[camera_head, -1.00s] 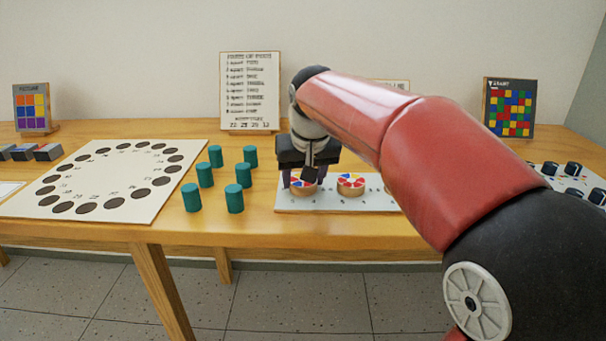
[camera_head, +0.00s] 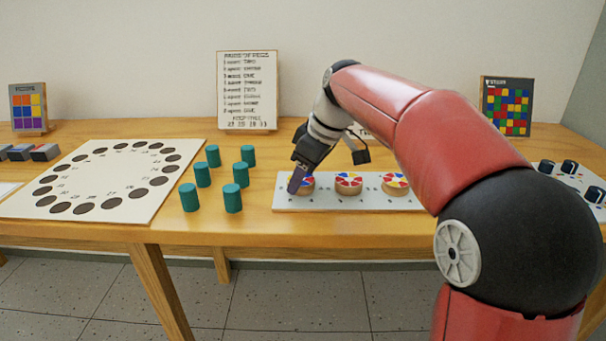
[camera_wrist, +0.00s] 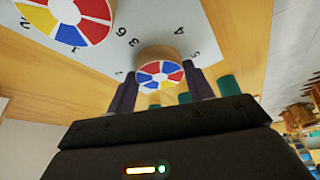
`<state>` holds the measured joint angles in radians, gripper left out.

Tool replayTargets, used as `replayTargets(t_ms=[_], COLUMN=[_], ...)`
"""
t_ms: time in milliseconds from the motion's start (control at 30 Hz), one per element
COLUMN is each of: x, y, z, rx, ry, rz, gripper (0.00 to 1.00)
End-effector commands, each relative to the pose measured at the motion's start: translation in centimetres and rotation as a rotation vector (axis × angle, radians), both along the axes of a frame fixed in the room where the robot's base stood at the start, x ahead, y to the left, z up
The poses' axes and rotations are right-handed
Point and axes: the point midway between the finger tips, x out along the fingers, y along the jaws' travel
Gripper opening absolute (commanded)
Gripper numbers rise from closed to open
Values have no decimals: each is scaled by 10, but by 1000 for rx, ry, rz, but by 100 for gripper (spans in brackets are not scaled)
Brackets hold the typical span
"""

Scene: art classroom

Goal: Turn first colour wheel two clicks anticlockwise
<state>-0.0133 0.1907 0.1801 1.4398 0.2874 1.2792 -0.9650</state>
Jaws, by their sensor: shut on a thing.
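The first colour wheel (camera_head: 307,186) is a round wooden knob with a red, white, blue and yellow segmented top, at the left end of a white board (camera_head: 330,205). My gripper (camera_head: 299,181) comes down over it at a tilt, and its near finger hides part of the wheel. In the wrist view the first wheel (camera_wrist: 160,73) sits between the two dark fingers of my gripper (camera_wrist: 160,88), which are shut on its sides. The second wheel (camera_head: 348,183) and third wheel (camera_head: 395,183) stand to the right, clear of the fingers.
Several teal pegs (camera_head: 232,198) stand just left of the board. A cream board with dark round holes (camera_head: 115,218) lies further left. A sign with written lines (camera_head: 247,90) stands behind. A panel with black knobs (camera_head: 545,168) is at the right.

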Motion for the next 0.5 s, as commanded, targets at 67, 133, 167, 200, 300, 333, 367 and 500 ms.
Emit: replayTargets(t_ms=[67, 133, 167, 200, 300, 333, 367, 500], x=[1, 1, 1, 1, 1, 1, 1, 1], y=[0, -1, -1, -1, -1, -1, -1, -1], z=[0, 1, 1, 0, 0, 0, 0, 0], rx=[1, 1, 0, 0, 0, 0, 0, -1], ry=[0, -1, -1, -1, 0, 0, 0, -1], rz=[41, 74, 86, 99, 128, 134, 139, 154], gripper=[29, 29, 29, 29, 29, 29, 29, 29])
